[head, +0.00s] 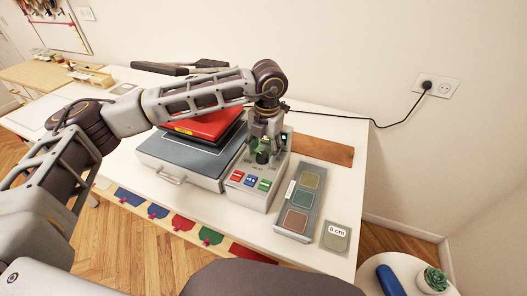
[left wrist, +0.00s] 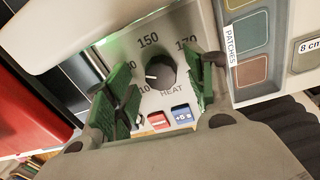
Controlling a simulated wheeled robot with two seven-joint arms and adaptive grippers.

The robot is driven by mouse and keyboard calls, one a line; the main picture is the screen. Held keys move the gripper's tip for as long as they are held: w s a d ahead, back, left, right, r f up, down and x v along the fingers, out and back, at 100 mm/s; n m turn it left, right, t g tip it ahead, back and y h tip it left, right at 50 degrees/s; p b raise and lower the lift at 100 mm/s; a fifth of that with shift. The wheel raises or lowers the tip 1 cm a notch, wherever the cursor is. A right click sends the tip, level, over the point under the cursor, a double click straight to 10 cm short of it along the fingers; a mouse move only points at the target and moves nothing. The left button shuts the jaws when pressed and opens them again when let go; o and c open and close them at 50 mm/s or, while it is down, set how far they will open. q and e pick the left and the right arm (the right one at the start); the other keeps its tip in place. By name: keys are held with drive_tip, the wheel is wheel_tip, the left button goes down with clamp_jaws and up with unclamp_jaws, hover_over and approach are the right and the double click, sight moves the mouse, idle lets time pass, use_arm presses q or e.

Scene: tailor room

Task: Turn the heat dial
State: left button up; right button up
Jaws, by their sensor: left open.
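The heat dial (left wrist: 161,72) is a dark round knob on a grey panel marked HEAT, in the left wrist view. Its white pointer mark points to the left, with scale numbers such as 150 above it and others partly hidden by the fingers. My left gripper (left wrist: 167,68) is open, with one green-padded finger on each side of the dial; I see gaps between pads and knob. In the head view, my left gripper (head: 263,152) points down over the control box (head: 256,188) and hides the dial there.
The press (head: 185,160) with its red top (head: 208,124) stands left of the control box.

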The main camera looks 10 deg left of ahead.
use_arm(q)
wheel_tip(320, 180, up, 11)
drive_tip(key=shift+d+f, duration=0.15)
drive_tip(key=shift+d, duration=0.15)
use_arm(e)
drive_tip(key=shift+w, duration=0.1)
use_arm(q)
drive_tip(key=shift+s, duration=0.1)
use_arm(e)
drive_tip(key=shift+a+r, duration=0.15)
use_arm(q)
wheel_tip(320, 180, up, 6)
drive_tip(key=p, duration=0.6)
hover_over(266, 155)
drive_tip(key=shift+r+p, duration=1.95)
drive_tip(key=shift+r, duration=0.05)
use_arm(e)
drive_tip(key=s+a+r, duration=0.2)
drive_tip(key=a+r, duration=0.3)
drive_tip(key=r, duration=0.4)
drive_tip(key=shift+a+r+y, duration=0.2)
drive_tip(key=shift+y, duration=0.2)
use_arm(q)
drive_tip(key=shift+r, duration=0.1)
use_arm(e)
drive_tip(key=shift+s+r, duration=0.1)
drive_tip(key=shift+r, duration=0.05)
